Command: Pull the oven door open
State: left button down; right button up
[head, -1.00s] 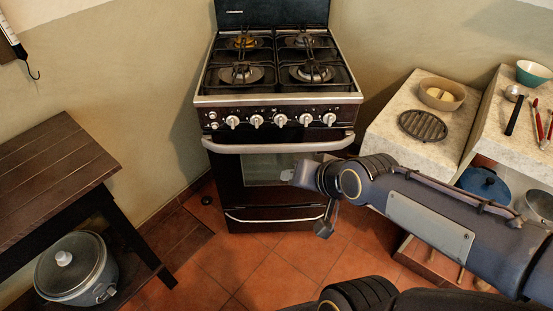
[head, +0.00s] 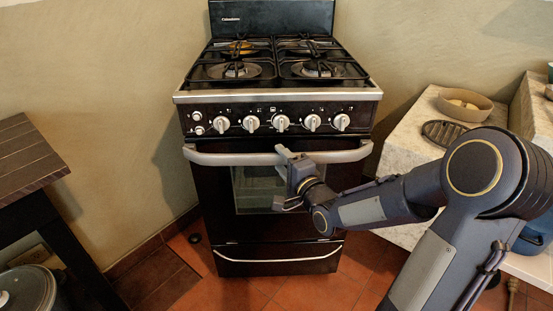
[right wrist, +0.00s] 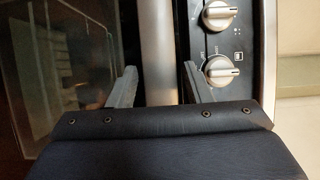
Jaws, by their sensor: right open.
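The oven door (head: 215,195) is dark with a glass window (head: 254,190) and looks shut. Its curved silver handle (head: 230,158) runs across the top, below the knobs. My right gripper (head: 279,177) is open at the handle, a little right of its middle, with one finger at handle height and the other below. In the right wrist view, the handle (right wrist: 157,45) passes between the two open fingers (right wrist: 160,84). The door glass (right wrist: 65,60) is on the left there. Whether a finger touches the handle, I cannot tell. My left gripper is not in view.
Control knobs (head: 282,122) line the front just above the handle. A lower drawer (head: 278,258) has its own thin handle. A dark wooden table (head: 30,160) stands at left, and a stone counter (head: 415,145) with a bowl (head: 464,104) at right. Tiled floor lies in front.

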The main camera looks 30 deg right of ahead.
jog(key=shift+w, duration=1.7)
jog(key=shift+c, duration=0.3)
grip_shut()
